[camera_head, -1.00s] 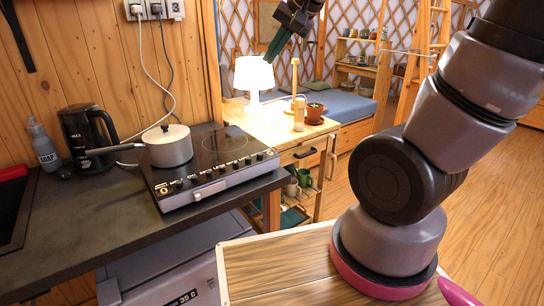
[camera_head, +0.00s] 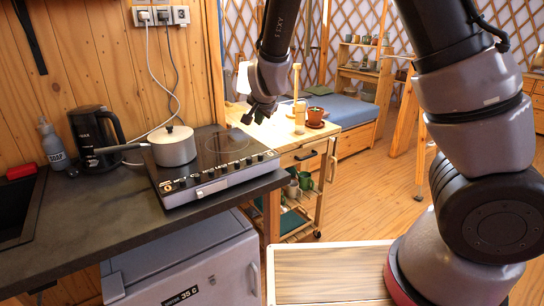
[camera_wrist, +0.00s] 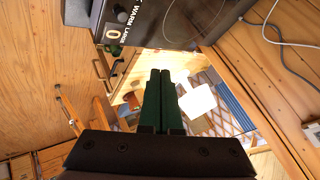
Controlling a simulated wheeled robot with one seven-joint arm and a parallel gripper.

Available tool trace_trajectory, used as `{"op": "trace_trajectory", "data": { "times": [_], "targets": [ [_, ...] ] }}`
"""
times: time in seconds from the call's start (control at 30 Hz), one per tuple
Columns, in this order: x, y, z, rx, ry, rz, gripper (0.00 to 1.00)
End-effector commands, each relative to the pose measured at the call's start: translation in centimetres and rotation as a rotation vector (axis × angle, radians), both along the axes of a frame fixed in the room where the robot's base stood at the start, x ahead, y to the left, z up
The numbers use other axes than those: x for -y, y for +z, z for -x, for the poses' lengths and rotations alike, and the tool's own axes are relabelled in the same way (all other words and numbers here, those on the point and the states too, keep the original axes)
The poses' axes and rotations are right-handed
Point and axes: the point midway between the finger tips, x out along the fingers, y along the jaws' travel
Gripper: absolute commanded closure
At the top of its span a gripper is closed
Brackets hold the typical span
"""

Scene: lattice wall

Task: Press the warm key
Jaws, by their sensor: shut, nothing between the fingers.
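The black cooktop (camera_head: 226,150) lies on the dark counter in the head view, with a row of knobs and small markings along its sloped front panel (camera_head: 222,172). I cannot single out the warm key itself. My gripper (camera_head: 254,117) hangs above the back right of the cooktop in the head view, pointing down. Its two green fingers (camera_wrist: 160,73) are together and empty in the wrist view, apart from the panel.
A silver pot (camera_head: 172,147) sits on the cooktop's left, its handle reaching left. A black kettle (camera_head: 96,137) and a soap bottle (camera_head: 53,146) stand behind. A pale-edged wooden board (camera_head: 330,272) lies at front.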

Motion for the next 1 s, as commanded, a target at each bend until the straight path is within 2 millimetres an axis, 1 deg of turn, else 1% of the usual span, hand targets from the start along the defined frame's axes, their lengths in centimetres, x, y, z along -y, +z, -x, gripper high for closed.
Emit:
{"op": "trace_trajectory", "data": {
  "times": [0.13,0.43,0.57,0.67,1.0],
  "targets": [
    [-0.4,-0.4,-0.1,0.013,-0.001,0.009,1.0],
    [-0.4,-0.4,-0.1,0.013,-0.002,0.008,1.0],
    [-0.3,-0.9,-0.1,0.012,-0.003,0.009,1.0],
    [-0.3,-1.9,-0.1,0.011,-0.004,0.012,1.0],
    [-0.3,-6.7,-0.1,0.01,-0.002,0.01,1.0]
  ]
}}
